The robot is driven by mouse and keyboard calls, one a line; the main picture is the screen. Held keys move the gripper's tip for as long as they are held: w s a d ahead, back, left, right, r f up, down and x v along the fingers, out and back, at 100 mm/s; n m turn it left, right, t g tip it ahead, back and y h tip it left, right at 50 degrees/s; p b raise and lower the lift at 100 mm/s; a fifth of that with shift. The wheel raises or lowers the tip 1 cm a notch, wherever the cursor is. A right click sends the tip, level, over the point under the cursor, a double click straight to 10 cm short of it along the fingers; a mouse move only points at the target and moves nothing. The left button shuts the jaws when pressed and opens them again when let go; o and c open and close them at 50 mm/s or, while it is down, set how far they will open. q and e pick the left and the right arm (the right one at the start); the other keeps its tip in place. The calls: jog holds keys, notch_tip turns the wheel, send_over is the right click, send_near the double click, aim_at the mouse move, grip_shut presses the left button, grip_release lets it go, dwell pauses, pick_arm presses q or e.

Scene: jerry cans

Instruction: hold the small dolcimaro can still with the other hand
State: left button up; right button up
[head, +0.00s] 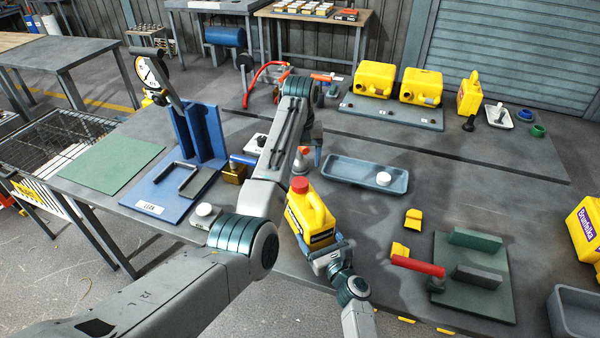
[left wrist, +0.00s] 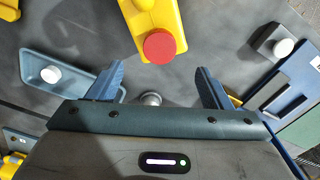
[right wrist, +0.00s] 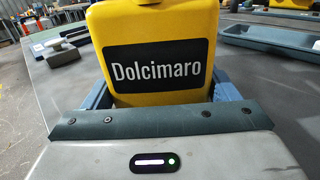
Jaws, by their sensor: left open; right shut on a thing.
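The small Dolcimaro can (head: 316,222) is yellow with a red cap (head: 299,184) and stands upright on the table. Its black label (right wrist: 158,70) fills the right wrist view. My right gripper (head: 330,250) is shut on the can's lower body, one finger on each side. My left gripper (head: 317,152) is open and empty, behind the can in the head view, pointing down. In the left wrist view the can's red cap (left wrist: 160,47) shows just beyond and between the open fingers (left wrist: 160,82), apart from them. My left arm hides part of the table behind.
A blue-grey tray (head: 345,182) with a white cap lies right of the left gripper. A blue stand (head: 200,132) and a green mat (head: 112,162) are at left. A dark green fixture with a red handle (head: 418,266) is at right. Bare table lies between.

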pick_arm(q)
notch_tip(320, 180, up, 4)
jog(key=shift+f, duration=0.15)
pick_arm(e)
jog(key=o, duration=1.8)
pick_arm(q)
jog(key=shift+f+b, duration=0.85)
jog(key=shift+f, duration=0.05)
pick_arm(e)
jog(key=v, duration=1)
jog(key=shift+s+d, duration=0.2)
jog(key=shift+s, duration=0.15)
